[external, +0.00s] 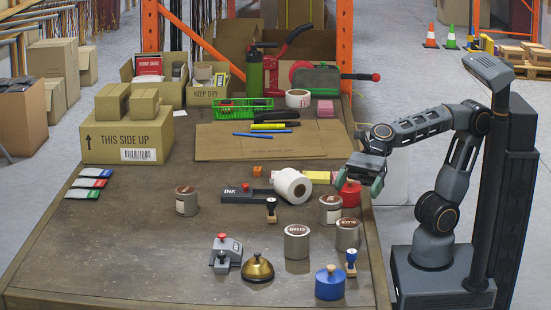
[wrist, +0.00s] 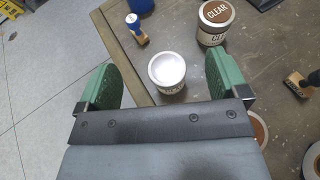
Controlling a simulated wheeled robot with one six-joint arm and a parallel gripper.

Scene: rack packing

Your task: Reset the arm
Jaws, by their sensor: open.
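My gripper (external: 365,178) hangs at the right edge of the table in the external view, just above a red knobbed container (external: 349,195). Its jaws are apart and nothing is seen held. In the wrist view, my gripper's green fingers (wrist: 160,65) are spread wide. A tin with a pale, shiny top (wrist: 168,70) appears between them in the picture, seemingly on the table below. A brown-lidded tin marked CLEAR (wrist: 216,22) stands past the right finger. My arm reaches leftward from its column, bent at the elbow.
The brown table (external: 130,235) holds several tins, a tape roll (external: 292,186), a brass bell (external: 257,268), a blue knobbed container (external: 330,283) and a blue-topped stamp (external: 351,260). Cardboard boxes (external: 128,140) stand at the back left. The table's left front is clear.

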